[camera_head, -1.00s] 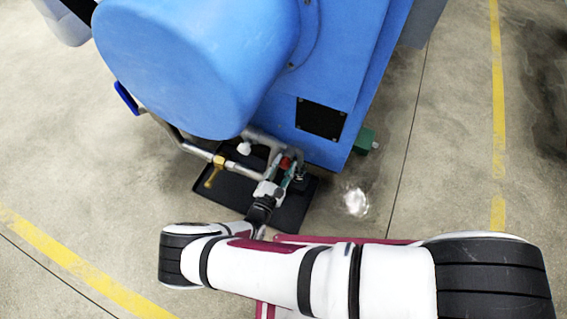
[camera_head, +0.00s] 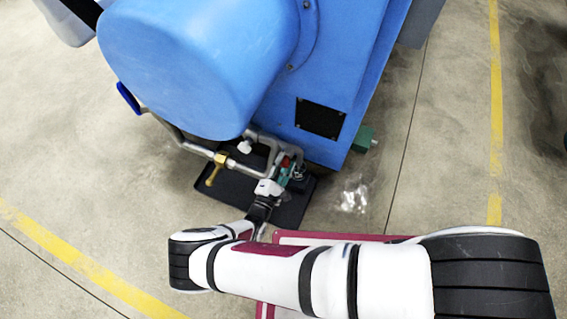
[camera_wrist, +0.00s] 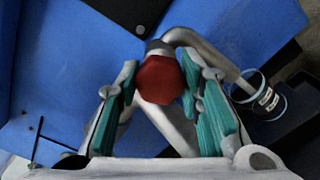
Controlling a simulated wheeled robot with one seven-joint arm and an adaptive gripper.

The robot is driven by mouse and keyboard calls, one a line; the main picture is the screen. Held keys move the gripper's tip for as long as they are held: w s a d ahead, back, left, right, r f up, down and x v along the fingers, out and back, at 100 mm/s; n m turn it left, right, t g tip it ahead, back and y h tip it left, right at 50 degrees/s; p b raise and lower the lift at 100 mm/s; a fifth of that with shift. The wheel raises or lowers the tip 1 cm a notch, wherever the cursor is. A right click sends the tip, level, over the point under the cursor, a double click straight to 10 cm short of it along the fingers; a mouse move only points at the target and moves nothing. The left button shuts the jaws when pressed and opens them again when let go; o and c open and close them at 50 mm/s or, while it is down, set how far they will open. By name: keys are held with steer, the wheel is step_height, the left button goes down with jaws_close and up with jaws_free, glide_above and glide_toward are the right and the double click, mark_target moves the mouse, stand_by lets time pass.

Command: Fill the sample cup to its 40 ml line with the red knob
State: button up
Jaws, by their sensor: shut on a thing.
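The red knob (camera_wrist: 160,80) is a faceted cap on a metal pipe, in the middle of the wrist view. It shows as a small red spot in the head view (camera_head: 286,162). My gripper (camera_wrist: 160,70) has a green-padded finger on each side of the knob and is shut on it. In the head view my gripper (camera_head: 281,174) is low beside the blue machine.
The blue machine (camera_head: 215,60) rises close behind the knob. A black tray (camera_head: 232,188) lies on the floor below the pipes. A brass valve handle (camera_head: 214,172) and a pipe are to the left. Open concrete floor (camera_head: 100,170) lies farther left.

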steer(key=shift+s, duration=0.1)
steer(key=o, duration=1.2)
steer(key=shift+c, duration=0.2)
steer(key=v, duration=0.7)
steer(key=shift+s, duration=0.2)
steer(key=shift+a, duration=0.1)
